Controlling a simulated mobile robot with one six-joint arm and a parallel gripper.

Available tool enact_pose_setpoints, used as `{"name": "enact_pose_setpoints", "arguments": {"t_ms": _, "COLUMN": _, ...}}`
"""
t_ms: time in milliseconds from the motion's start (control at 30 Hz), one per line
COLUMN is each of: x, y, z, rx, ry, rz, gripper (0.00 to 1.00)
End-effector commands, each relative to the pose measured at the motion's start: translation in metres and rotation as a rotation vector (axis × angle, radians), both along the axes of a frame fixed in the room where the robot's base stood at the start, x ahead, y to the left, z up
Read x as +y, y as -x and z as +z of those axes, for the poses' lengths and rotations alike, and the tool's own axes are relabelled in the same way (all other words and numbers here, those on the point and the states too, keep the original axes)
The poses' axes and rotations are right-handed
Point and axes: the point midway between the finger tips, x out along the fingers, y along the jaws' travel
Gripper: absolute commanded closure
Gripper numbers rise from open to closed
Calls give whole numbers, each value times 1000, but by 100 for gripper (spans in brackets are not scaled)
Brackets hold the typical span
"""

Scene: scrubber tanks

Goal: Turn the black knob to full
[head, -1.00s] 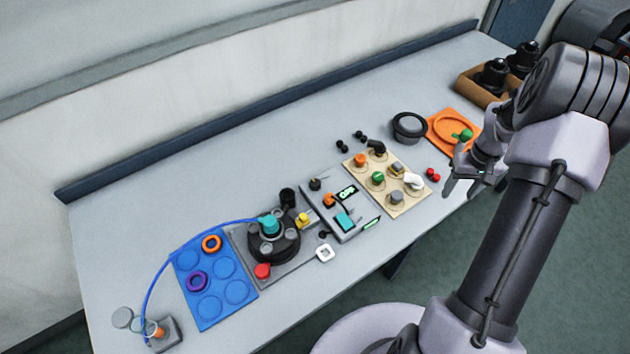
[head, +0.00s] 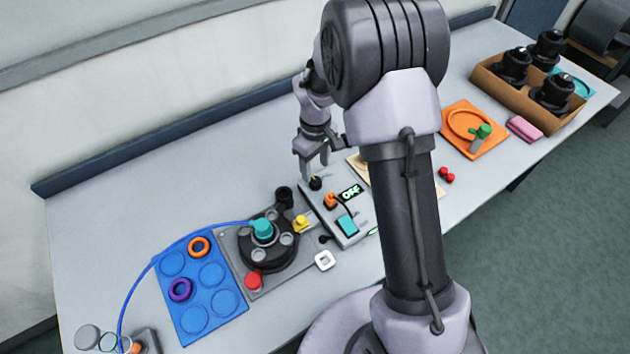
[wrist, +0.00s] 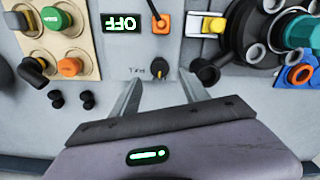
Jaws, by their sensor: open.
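The black knob (head: 316,183) stands on the far left corner of the grey control panel (head: 350,228). My gripper (head: 314,168) is open and empty, just above the knob. In the wrist view its fingertips (wrist: 160,77) lie either side of the knob, with gaps. I cannot tell the height left.
An orange lever (head: 331,200) and teal button (head: 347,223) share the panel. A dark cup (head: 284,196) and a round black fixture (head: 268,250) stand to the left. My arm hides much of the beige knob board (wrist: 85,30). The table behind is clear.

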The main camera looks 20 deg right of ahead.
Motion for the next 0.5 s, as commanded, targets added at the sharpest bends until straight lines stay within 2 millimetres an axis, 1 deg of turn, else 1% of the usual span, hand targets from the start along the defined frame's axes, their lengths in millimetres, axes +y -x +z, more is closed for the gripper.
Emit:
{"name": "enact_pose_setpoints", "arguments": {"t_ms": 33, "x": 0, "y": 1, "z": -14, "rx": 3, "ry": -1, "rz": -1, "gripper": 47}}
{"name": "enact_pose_setpoints", "arguments": {"t_ms": 100, "x": 0, "y": 1, "z": -28, "rx": 3, "ry": -1, "rz": -1, "gripper": 47}}
{"name": "enact_pose_setpoints", "arguments": {"t_ms": 200, "x": 0, "y": 0, "z": -44, "rx": 2, "ry": 0, "rz": 0, "gripper": 47}}
{"name": "enact_pose_setpoints", "arguments": {"t_ms": 333, "x": 0, "y": 0, "z": -56, "rx": 1, "ry": 0, "rz": -1, "gripper": 47}}
{"name": "enact_pose_setpoints", "arguments": {"t_ms": 500, "x": 0, "y": 0, "z": -60, "rx": -1, "ry": -1, "rz": -1, "gripper": 47}}
